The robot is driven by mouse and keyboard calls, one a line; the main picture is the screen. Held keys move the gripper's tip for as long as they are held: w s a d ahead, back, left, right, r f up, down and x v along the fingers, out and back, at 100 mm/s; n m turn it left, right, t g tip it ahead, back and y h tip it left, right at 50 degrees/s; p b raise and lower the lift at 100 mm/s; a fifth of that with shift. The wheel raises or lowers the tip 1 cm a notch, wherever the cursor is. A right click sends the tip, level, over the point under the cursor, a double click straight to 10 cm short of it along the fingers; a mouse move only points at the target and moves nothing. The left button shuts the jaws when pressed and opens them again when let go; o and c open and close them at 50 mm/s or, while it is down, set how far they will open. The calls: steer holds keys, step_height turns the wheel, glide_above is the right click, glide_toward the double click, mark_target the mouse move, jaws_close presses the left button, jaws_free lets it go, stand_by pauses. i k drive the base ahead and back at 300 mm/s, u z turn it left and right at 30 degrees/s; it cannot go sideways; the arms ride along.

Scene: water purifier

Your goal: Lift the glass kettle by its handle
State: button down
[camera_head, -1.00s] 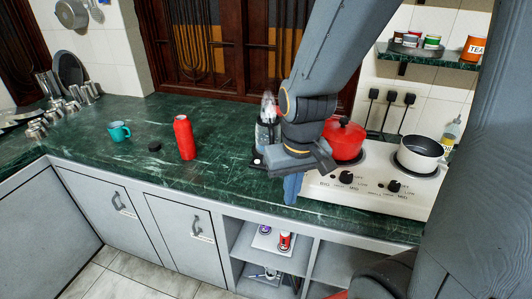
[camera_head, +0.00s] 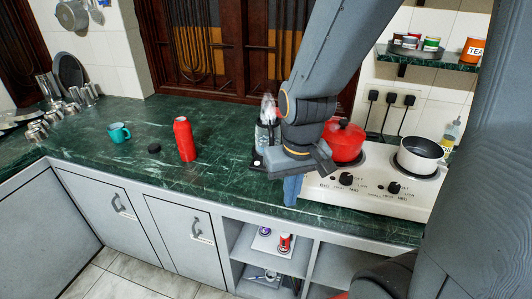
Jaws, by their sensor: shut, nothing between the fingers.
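The glass kettle (camera_head: 264,135) stands on the green counter, left of the stove. It is clear with dark parts, and my wrist covers its right side. Its handle cannot be made out. My gripper (camera_head: 291,194) is shut and empty, pointing down near the counter's front edge. It is in front of and to the right of the kettle in the picture. Whether it touches anything cannot be told.
The white stove (camera_head: 376,196) is close on the right, with a red pot (camera_head: 344,140) and a white pan (camera_head: 419,154). A red bottle (camera_head: 185,139), a black lid (camera_head: 154,148) and a teal mug (camera_head: 118,132) stand left. The counter between bottle and kettle is clear.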

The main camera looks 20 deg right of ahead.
mark_target(266, 135)
steer(key=u, duration=2.15)
steer(key=i, duration=1.8)
steer(key=z, duration=3.9)
